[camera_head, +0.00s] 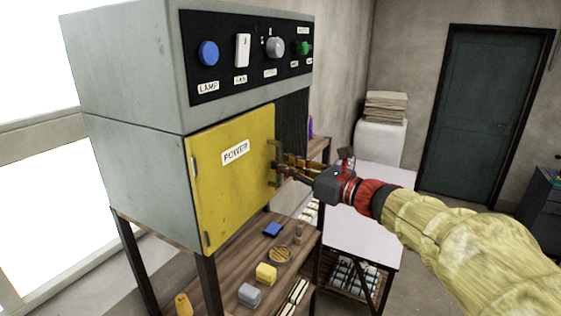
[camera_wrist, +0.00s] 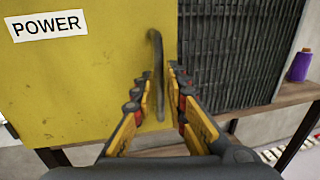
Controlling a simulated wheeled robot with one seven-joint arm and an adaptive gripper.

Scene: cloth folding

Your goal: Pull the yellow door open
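The yellow door (camera_head: 232,178) with a "POWER" label is on the front of a grey cabinet and looks closed. It also fills the left of the wrist view (camera_wrist: 80,90). Its hinges are on the left. Its dark vertical handle (camera_wrist: 157,60) is near the right edge, and it also shows in the head view (camera_head: 276,150). My gripper (camera_head: 283,165) is at the handle. In the wrist view, my gripper (camera_wrist: 159,75) has its fingers apart, one on each side of the handle, with gaps visible. Whether a finger touches the handle is unclear.
A black control panel (camera_head: 250,52) with a blue button and knobs is above the door. A dark ribbed panel (camera_wrist: 240,50) is right of it. A wooden shelf (camera_head: 235,270) with small blocks lies below. A white table (camera_head: 365,225) stands behind my arm.

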